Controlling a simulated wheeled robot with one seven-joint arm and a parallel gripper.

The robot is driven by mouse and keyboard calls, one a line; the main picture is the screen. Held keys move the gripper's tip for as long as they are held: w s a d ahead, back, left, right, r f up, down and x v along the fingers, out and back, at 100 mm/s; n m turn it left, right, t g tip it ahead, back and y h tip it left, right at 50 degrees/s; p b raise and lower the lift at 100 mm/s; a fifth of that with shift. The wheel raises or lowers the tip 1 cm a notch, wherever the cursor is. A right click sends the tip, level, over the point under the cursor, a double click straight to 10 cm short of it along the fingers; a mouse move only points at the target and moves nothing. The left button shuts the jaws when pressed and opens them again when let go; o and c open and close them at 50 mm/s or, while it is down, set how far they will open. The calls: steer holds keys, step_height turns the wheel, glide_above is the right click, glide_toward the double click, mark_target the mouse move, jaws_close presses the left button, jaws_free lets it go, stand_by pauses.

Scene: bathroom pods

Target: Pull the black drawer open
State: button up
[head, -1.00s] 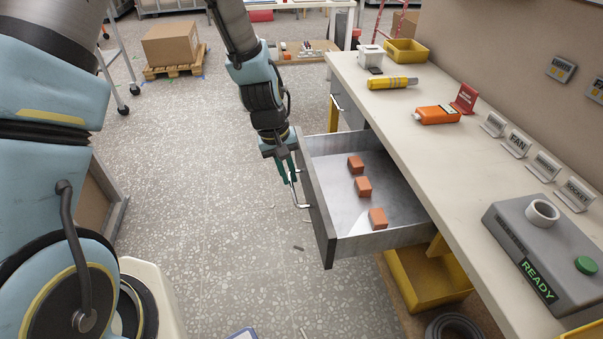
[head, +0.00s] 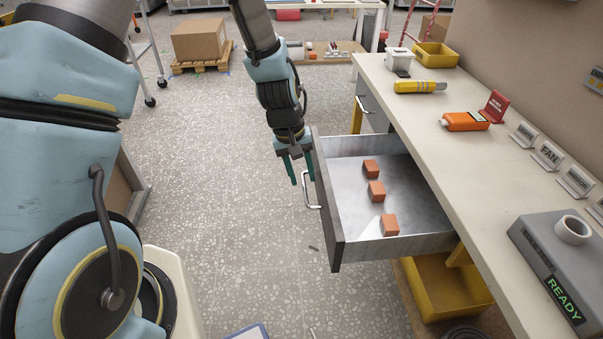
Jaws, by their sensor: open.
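The black drawer (head: 334,220) stands pulled well out from under the long bench, in the middle of the head view. Its dark front faces left and its metal inside shows. A pale bar handle (head: 309,191) sits on the front. Several orange-brown blocks, one of them the nearest (head: 389,225), lie in a row on the drawer floor. My gripper (head: 299,182) hangs fingers down at the drawer front, beside the handle. Its green fingers are apart. Whether the handle lies between them I cannot tell for certain.
The bench top (head: 470,165) holds a yellow tool (head: 420,87), an orange device (head: 466,121), several label signs and a grey box reading READY (head: 560,265). A yellow bin (head: 445,285) stands below the drawer.

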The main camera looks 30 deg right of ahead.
step_height(320, 180, up, 11)
steer(key=a+b, duration=0.1)
steer(key=a, duration=0.1)
steer(key=shift+w+f, duration=0.2)
steer(key=shift+w, duration=0.2)
stand_by(0.4)
steer(key=w+a+r+n+t+y, duration=0.1)
steer(key=a+r, duration=0.1)
steer(key=a, duration=1.3)
steer(key=w+a+r+n+t, duration=0.1)
steer(key=a+r+n, duration=0.1)
steer(key=a, duration=1.3)
steer(key=shift+w+a+r+y, duration=0.15)
steer(key=shift+a+r+y, duration=0.15)
steer(key=shift+y, duration=0.1)
